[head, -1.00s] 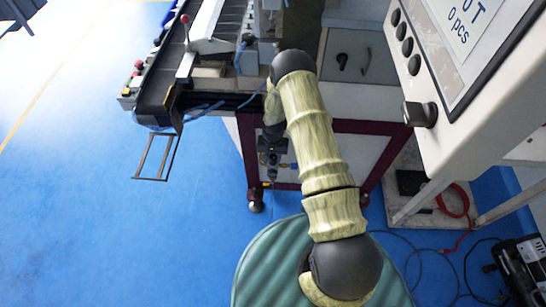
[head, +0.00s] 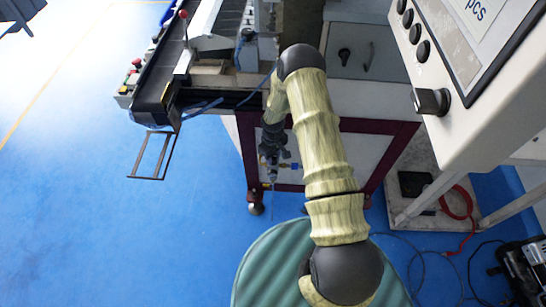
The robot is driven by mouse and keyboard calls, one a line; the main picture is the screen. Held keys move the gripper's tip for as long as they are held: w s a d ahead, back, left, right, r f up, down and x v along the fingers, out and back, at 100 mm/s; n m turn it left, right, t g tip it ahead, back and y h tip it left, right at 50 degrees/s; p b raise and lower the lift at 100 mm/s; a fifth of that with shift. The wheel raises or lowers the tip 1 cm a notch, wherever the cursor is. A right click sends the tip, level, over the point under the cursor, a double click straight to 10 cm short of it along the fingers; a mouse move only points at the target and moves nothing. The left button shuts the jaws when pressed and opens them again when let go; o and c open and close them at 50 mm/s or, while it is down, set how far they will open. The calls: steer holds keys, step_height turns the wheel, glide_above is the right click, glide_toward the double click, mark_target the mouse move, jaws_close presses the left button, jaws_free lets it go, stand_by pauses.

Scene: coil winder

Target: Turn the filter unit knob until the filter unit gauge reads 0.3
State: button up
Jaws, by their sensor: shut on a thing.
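The filter unit (head: 271,174) is a small dark assembly with yellow and blue parts, mounted low on the front of the machine's dark red frame. My gripper (head: 273,150) is at the top of it, pointing down, shut on what appears to be the filter unit knob. The knob is hidden behind the dark gripper and wrist. The filter unit gauge cannot be made out, so its reading does not show.
A control cabinet (head: 470,130) with black knobs overhangs at the right. A conveyor (head: 160,95) with a thin metal frame (head: 152,157) juts out at the left. Cables (head: 440,262) lie on the floor at the lower right. The blue floor (head: 80,220) at left is clear.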

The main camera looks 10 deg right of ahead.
steer(key=n, duration=0.5)
steer(key=shift+n, duration=0.3)
steer(key=n, duration=0.5)
steer(key=shift+d, duration=0.1)
steer(key=o, duration=1)
steer(key=shift+c, duration=0.2)
step_height(320, 180, up, 18)
steer(key=shift+f, duration=0.25)
